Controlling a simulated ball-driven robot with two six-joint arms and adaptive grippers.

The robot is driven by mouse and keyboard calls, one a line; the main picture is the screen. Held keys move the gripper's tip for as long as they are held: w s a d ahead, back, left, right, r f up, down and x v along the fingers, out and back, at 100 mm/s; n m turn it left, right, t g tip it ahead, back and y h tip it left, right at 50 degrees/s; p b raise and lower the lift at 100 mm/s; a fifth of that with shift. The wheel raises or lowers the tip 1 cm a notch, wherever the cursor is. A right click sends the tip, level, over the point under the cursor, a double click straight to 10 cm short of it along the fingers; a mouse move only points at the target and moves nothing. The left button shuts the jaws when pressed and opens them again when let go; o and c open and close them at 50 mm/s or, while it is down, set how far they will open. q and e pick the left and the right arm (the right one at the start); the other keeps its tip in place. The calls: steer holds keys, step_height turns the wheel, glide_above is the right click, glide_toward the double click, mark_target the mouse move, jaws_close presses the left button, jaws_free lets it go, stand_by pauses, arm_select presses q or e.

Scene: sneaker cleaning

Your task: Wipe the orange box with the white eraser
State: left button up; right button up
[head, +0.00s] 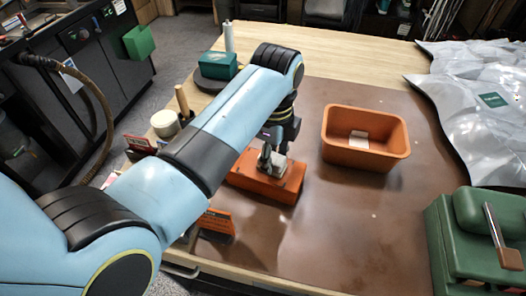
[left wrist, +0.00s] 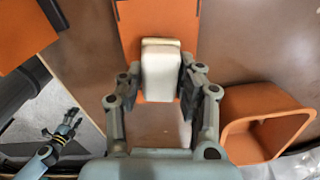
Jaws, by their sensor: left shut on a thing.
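The orange box (head: 262,189) lies on the brown mat, and its top also shows in the left wrist view (left wrist: 158,20). My left gripper (head: 273,160) points down over the box and is shut on the white eraser (left wrist: 162,75). The eraser is at the top face of the box; I cannot tell for sure whether they touch. The gripper's fingers grip the eraser from both sides and hide part of it. What looks like my right gripper (left wrist: 70,125) shows small at the lower left of the left wrist view, apart from the box; its jaws are unclear.
An open orange bin (head: 366,137) with a pale item inside stands right of the box. A green toolbox (head: 462,235) is at the right front, and silver sheeting (head: 480,100) at the right back. The mat's front middle is clear.

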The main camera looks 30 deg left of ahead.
mark_target(290, 175)
arm_select(q)
steer(key=shift+w+d, duration=0.15)
steer(key=shift+d, duration=2.1)
jaws_close()
steer(key=shift+a, duration=2.2)
steer(key=shift+s+a, duration=0.2)
steer(key=shift+a, duration=0.25)
steer(key=shift+s+a+f, duration=0.1)
steer(key=shift+s+a, duration=0.05)
steer(key=shift+a, duration=1.15)
